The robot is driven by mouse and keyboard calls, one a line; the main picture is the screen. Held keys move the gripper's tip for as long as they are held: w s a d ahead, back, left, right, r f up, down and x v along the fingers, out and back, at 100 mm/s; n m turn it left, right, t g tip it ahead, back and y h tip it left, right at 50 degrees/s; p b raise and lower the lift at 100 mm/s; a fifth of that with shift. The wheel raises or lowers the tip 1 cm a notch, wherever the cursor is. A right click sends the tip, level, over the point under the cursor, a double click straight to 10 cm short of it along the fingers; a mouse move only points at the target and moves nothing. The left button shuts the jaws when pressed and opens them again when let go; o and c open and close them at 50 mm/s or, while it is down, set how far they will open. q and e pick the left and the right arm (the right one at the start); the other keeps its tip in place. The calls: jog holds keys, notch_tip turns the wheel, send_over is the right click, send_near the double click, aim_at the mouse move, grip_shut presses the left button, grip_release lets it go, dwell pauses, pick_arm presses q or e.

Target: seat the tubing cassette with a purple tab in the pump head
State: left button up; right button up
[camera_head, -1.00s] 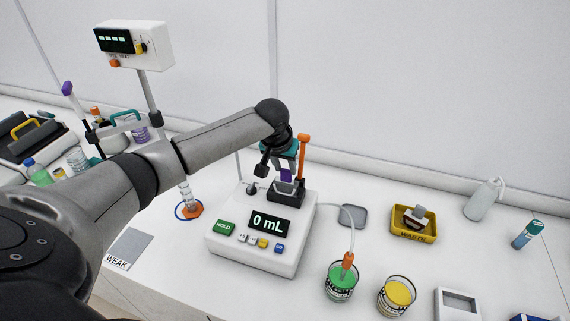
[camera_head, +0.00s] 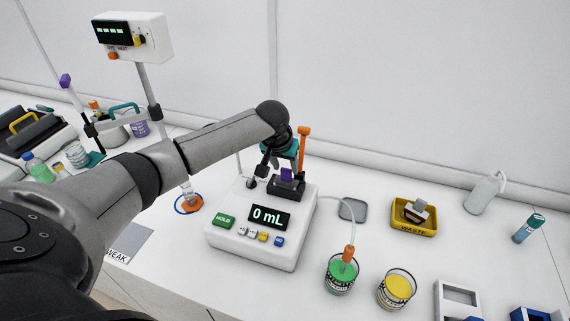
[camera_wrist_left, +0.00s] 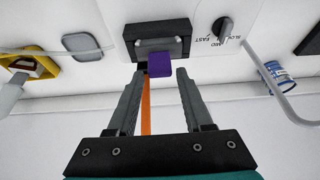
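The cassette's purple tab (camera_head: 286,174) stands up at the dark pump head (camera_head: 288,192) on the white pump. The cassette body is mostly hidden in the pump head, so I cannot tell how deep it sits. My left gripper (camera_head: 284,167) is right over the pump head. In the left wrist view my left gripper (camera_wrist_left: 160,74) is open, a finger on each side of the purple tab (camera_wrist_left: 160,65) with gaps between. The dark pump head (camera_wrist_left: 158,34) lies just beyond. An orange lever (camera_head: 304,146) stands upright behind the head. My right gripper is not in view.
The pump's front has a display (camera_head: 269,217) reading 0 mL and several buttons. A tube runs to a green beaker (camera_head: 341,274), beside a yellow beaker (camera_head: 397,289). A yellow waste tray (camera_head: 413,226) holds something. A small knob (camera_wrist_left: 224,27) is near the pump head.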

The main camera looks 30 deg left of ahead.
pick_arm(q)
jog(key=o, duration=0.3)
jog(key=shift+r, duration=0.15)
jog(key=v, duration=1.5)
jog(key=shift+s, duration=0.1)
